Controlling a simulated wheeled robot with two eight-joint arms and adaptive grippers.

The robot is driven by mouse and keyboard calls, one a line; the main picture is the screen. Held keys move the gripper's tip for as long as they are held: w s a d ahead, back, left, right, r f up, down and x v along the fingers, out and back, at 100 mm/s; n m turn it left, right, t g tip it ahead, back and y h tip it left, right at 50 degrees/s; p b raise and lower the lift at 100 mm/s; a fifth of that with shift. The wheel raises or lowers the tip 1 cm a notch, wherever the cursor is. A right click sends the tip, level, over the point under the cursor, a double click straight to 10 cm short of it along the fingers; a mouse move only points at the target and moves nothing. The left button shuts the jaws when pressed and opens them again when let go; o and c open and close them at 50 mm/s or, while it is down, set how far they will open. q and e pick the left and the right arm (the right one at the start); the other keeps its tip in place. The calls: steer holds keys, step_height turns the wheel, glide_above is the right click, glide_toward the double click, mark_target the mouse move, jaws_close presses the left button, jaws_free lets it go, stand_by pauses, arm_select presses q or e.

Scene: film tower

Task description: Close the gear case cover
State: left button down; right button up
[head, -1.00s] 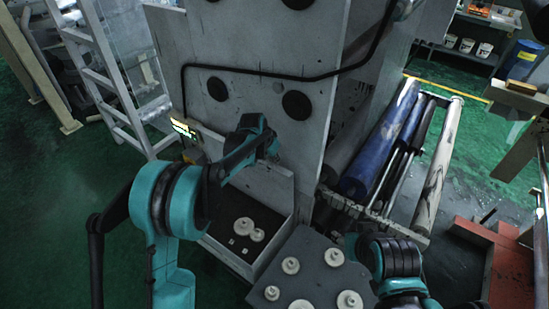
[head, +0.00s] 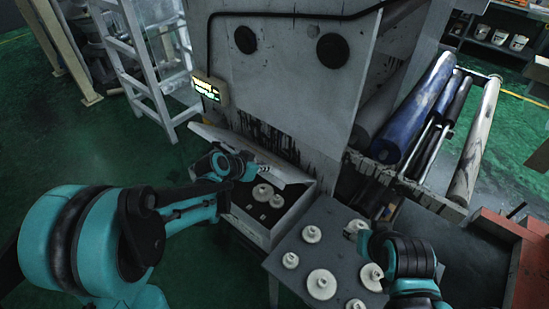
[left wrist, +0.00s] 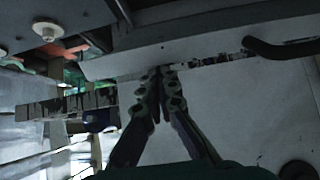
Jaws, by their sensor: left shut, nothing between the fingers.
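The gear case (head: 243,228) is an open pale box at the foot of the machine, with white gears (head: 263,192) and small pieces inside. Its pale cover (head: 285,172) stands tilted at the back, partly over the case. My left gripper (head: 262,171) is shut and empty, close to the cover. In the left wrist view the left gripper (left wrist: 158,76) has its fingertips together near a pale panel edge; I cannot tell whether they touch. My right gripper (head: 358,232) is over the gear table at the right; its fingers are too small to read.
A dark table (head: 290,240) with several white gears stands right of the case. The tall grey machine (head: 290,85) rises behind. Rollers (head: 425,105) lie at its right, and a white ladder (head: 135,70) stands at the left on green floor.

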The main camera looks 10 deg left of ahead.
arm_select(q)
steer(key=shift+s+a+f+b, duration=0.85)
steer(key=shift+s+f+b, duration=0.45)
steer(key=shift+f+b, duration=1.5)
steer(key=shift+s+a+f+b, duration=1.15)
steer(key=shift+f+b, duration=0.95)
steer(key=shift+f, duration=1.4)
steer(key=shift+s+a+f+b, duration=0.6)
steer(key=shift+s+f+b, duration=0.9)
steer(key=shift+f+b, duration=1.3)
arm_select(e)
step_height(320, 180, down, 16)
steer(key=shift+s+p, duration=0.15)
steer(key=shift+p, duration=0.2)
arm_select(q)
steer(key=shift+f, duration=0.45)
arm_select(e)
steer(key=shift+a, duration=0.15)
